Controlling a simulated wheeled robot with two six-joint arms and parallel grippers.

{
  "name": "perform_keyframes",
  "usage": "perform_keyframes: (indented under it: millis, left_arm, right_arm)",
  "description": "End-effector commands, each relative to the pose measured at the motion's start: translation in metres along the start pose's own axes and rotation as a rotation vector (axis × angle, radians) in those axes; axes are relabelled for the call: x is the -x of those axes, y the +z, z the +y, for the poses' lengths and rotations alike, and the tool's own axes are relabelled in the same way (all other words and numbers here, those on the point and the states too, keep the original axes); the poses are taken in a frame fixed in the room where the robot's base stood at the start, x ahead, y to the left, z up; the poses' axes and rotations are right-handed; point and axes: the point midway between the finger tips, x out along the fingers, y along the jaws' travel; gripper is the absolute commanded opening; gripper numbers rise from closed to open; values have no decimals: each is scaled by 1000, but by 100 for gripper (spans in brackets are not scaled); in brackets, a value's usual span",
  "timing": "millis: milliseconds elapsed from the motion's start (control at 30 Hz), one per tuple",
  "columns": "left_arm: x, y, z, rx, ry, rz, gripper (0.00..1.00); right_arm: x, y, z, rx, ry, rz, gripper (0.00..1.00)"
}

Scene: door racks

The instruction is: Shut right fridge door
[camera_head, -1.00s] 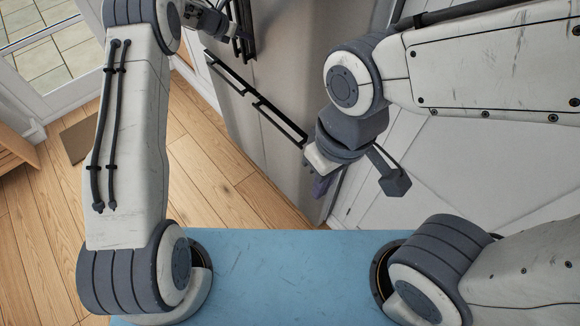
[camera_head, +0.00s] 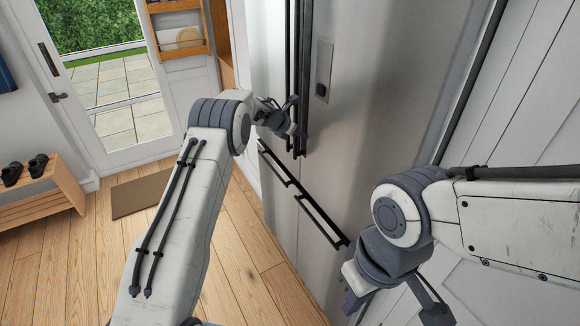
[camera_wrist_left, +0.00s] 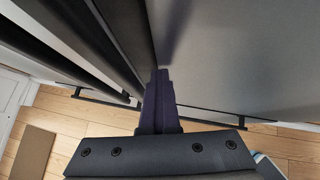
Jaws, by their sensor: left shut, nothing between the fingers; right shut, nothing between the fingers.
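The right fridge door (camera_head: 375,75) is a grey metal panel with a small dark-buttoned plate, in the upper middle of the head view. Long black upright handles (camera_head: 299,80) run along its left edge. Whether the door stands slightly ajar I cannot tell. My left gripper (camera_head: 303,135) is shut and empty by the lower end of the handles. In the left wrist view its closed fingers (camera_wrist_left: 160,77) are close to the grey door face (camera_wrist_left: 235,55), right of the black handles; contact is unclear. My right gripper (camera_head: 350,302) is shut and empty, low in front of the fridge's lower part.
Below are drawer fronts with black bar handles (camera_head: 318,218). A white panelled wall (camera_head: 525,110) stands close on the right. A glazed door (camera_head: 120,85), a brown mat (camera_head: 141,194) and a shoe bench (camera_head: 45,200) are on the left. Wooden floor (camera_head: 235,255) is clear between.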

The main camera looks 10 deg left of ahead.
Motion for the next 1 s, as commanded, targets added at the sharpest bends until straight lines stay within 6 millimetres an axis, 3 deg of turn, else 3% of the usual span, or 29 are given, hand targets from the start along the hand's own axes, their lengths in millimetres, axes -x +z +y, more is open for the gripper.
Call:
perform_keyframes:
  millis: [33,167,533,733,867,1000]
  left_arm:
    - [1,8,-10,-6,-15,-12,0]
    - [17,7,-8,-7,-13,-13,0]
    - [88,-2,3,0,4,-7,0]
    - [107,0,1,9,5,-9,0]
    - [114,25,-18,134,28,-67,0]
    - [131,69,-62,507,80,-198,0]
  right_arm:
    - [-3,0,0,0,0,0,0]
    - [-12,1,1,0,0,0,0]
    - [-36,2,3,1,0,0,0]
    - [-40,2,3,2,0,0,0]
    - [-40,2,3,2,0,0,0]
    - [-40,2,3,2,0,0,0]
